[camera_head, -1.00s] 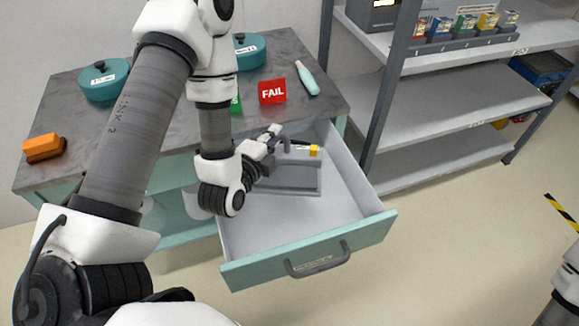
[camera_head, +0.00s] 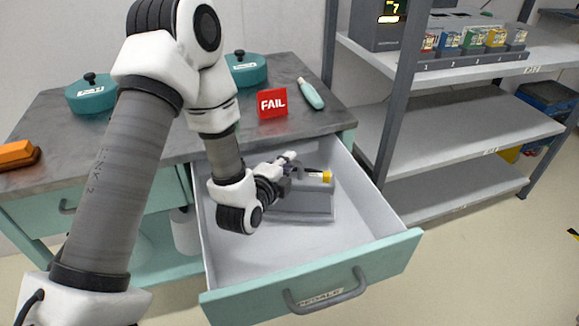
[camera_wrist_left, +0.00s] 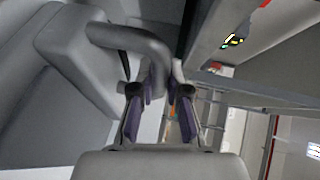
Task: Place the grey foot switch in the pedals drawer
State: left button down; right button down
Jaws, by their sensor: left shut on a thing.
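The pedals drawer (camera_head: 250,262) is pulled out of the teal cabinet, and its front has a grey handle with a label that reads like PEDALS. My left gripper (camera_head: 292,165) is inside the drawer's outline, towards its back. In the left wrist view my left gripper (camera_wrist_left: 165,85) is shut on the bent grey bar of the grey foot switch (camera_wrist_left: 75,50). In the head view the grey foot switch (camera_head: 303,203) appears as a blocky body below the gripper. I cannot tell whether it touches the drawer floor. My right gripper is out of view.
A yellow-ended dark piece (camera_head: 326,177) shows beside the gripper. On the cabinet top are a red FAIL sign (camera_head: 272,103), teal pots (camera_head: 92,94), a pale bottle (camera_head: 311,93) and an orange block (camera_head: 16,155). A grey shelf rack (camera_head: 450,130) stands right. The drawer's front is clear.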

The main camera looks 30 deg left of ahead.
pick_arm(q)
jog(key=shift+w+a+f, duration=0.1)
jog(key=shift+w+f, duration=0.15)
jog(key=shift+w, duration=0.45)
jog(key=shift+f, duration=0.4)
jog(key=c, duration=1.6)
grip_release()
jog(key=shift+s+f+b, duration=0.1)
jog(key=shift+b, duration=0.2)
jog(key=o, duration=0.4)
jog(key=shift+o, duration=0.2)
